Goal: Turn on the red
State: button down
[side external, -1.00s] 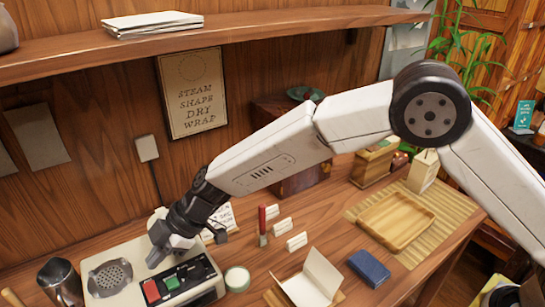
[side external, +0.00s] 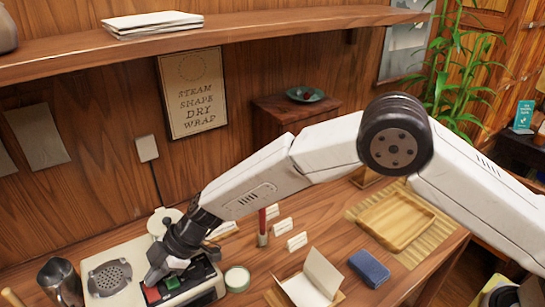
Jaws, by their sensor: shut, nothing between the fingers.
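The red button (side external: 152,294) is on the dark control panel of a white machine (side external: 122,253) at the lower left. A green button (side external: 172,282) sits just right of it on the same panel. My gripper (side external: 152,281) is shut and empty. It points down at the panel, with its fingertips at or just above the red button; I cannot tell if they touch. The gripper hides the back part of the panel.
A round green-rimmed tin (side external: 237,279) stands right of the machine, and a metal jug (side external: 60,281) stands left. A red-topped stick (side external: 262,226), small white cards, an open folded card (side external: 311,279), a blue block (side external: 369,268) and a wooden tray (side external: 397,224) lie to the right.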

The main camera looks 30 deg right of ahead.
jog(key=shift+w+f+g, duration=0.15)
jog(key=shift+f+g, duration=0.15)
jog(key=shift+g, duration=0.1)
jog(key=shift+s, duration=0.2)
jog(key=shift+s+r, duration=0.2)
jog(key=shift+s, duration=0.4)
jog(key=shift+r, duration=0.2)
